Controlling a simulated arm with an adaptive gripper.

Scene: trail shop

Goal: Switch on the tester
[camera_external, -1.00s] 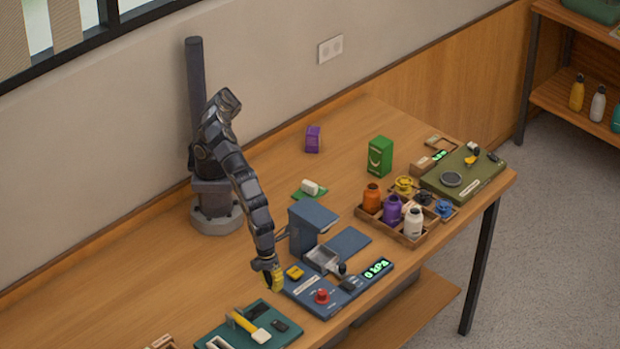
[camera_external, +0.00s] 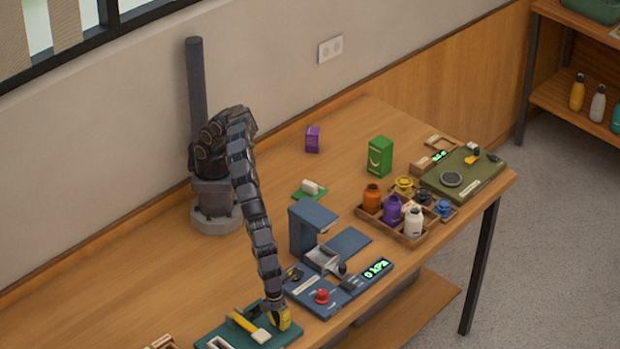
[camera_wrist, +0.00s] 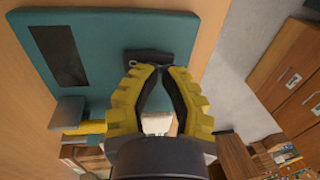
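My gripper (camera_external: 281,324) is low over the right part of the teal board (camera_external: 210,332) at the table's front. In the wrist view the yellow fingers of my gripper (camera_wrist: 161,68) meet at the tips and hold nothing visible. A dark rocker-like switch (camera_wrist: 147,60) lies on the teal board (camera_wrist: 105,60) right at the fingertips; contact cannot be told. The external view hides this switch behind the fingers. A dark, unlit panel (camera_wrist: 60,55) is on the same board. A yellow lever with a pale end (camera_external: 245,322) stands left of my gripper.
A blue unit (camera_external: 310,288) with a red knob (camera_external: 322,296) and lit kPa display (camera_external: 377,268) stands to the right. A wooden tray (camera_external: 405,236) holds several bottles. An olive scale (camera_external: 465,178) is farther right. The table behind the teal board is clear.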

